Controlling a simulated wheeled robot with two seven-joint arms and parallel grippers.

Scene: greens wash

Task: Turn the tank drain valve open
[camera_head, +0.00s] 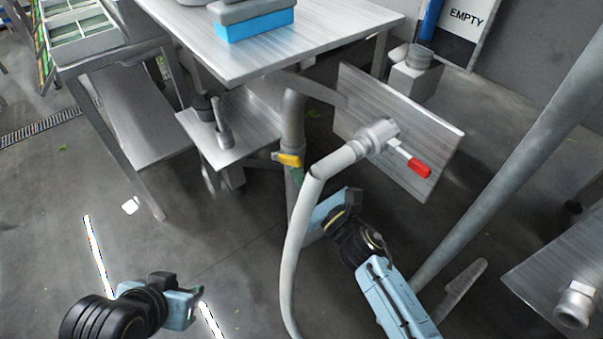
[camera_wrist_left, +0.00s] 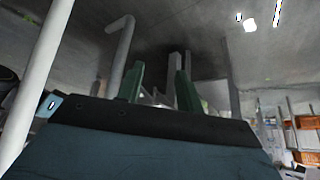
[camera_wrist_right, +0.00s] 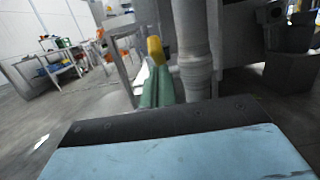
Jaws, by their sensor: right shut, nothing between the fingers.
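A yellow valve handle (camera_head: 288,158) sits on the grey vertical pipe (camera_head: 293,118) below the metal table. It sticks out roughly across the pipe. In the right wrist view the yellow handle (camera_wrist_right: 156,50) shows just beyond my green fingertips, left of the pipe (camera_wrist_right: 190,45). My right gripper (camera_wrist_right: 157,85) is shut and empty, its fingers together close to the handle; I cannot tell whether they touch it. In the head view the pale hose partly hides this gripper. My left gripper (camera_wrist_left: 160,85) is open and empty, low at the left, away from the valve.
A second valve with a red lever (camera_head: 418,168) is on a metal panel (camera_head: 440,128) at the right. A pale hose (camera_head: 296,235) runs down from it beside my right arm. A small shelf (camera_head: 245,140) stands left of the pipe. Floor at the left is mostly clear.

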